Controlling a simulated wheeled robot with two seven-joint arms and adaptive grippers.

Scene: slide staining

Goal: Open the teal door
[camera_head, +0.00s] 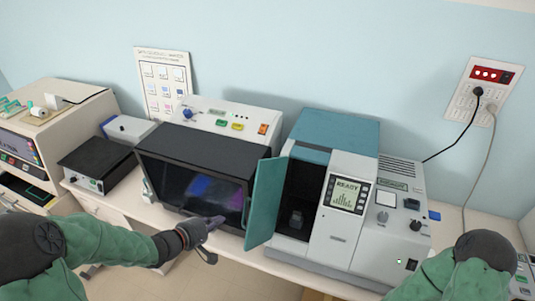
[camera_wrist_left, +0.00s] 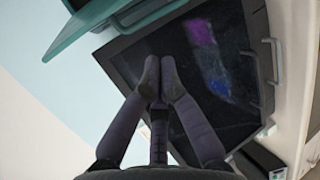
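The teal door (camera_head: 266,201) stands swung outward on the left side of the grey and teal machine (camera_head: 338,233), and the dark compartment (camera_head: 297,198) behind it shows. In the left wrist view a teal panel edge (camera_wrist_left: 110,28), likely this door, is at upper left. My left gripper (camera_head: 216,238) is in front of the dark-windowed cabinet, left of the door and apart from it. Its fingers are spread and empty in the head view; it also shows in the left wrist view (camera_wrist_left: 159,72). My right arm is at lower right; its gripper is not visible.
The dark-windowed cabinet (camera_head: 205,147) stands directly left of the door, with a handle on its front. A small black box (camera_head: 95,165) sits further left. A READY screen (camera_head: 347,195) and knobs are on the machine's front. Floor space is open below the bench.

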